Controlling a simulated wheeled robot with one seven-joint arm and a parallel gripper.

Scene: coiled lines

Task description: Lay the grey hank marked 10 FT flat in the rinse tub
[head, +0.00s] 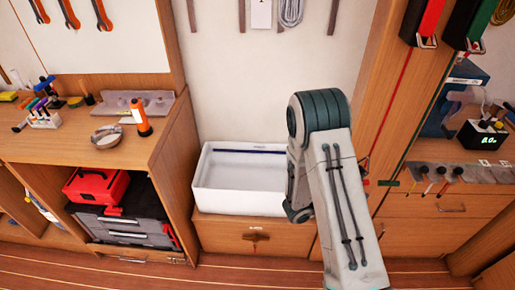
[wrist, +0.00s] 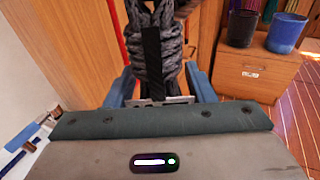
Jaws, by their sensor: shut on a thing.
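In the wrist view my gripper (wrist: 160,92) is shut on a thick grey hank (wrist: 172,45), with one blue finger on each side of it. A black band runs down the middle of the hank, and I can read no marking on it. The hank's far end runs out of the top of the picture. In the head view my arm hides the gripper and the held hank. The white rinse tub (head: 222,200) stands on a low wooden cabinet, just left of my arm. Its visible inside holds no hank, and a dark blue line crosses its back wall.
Left of the tub is a wooden bench (head: 75,145) with an orange-and-white bottle (head: 141,117) near its edge. Another grey coil (head: 290,12) hangs on the wall above. Two bins, black (wrist: 242,28) and blue (wrist: 285,33), stand on a cabinet in the wrist view.

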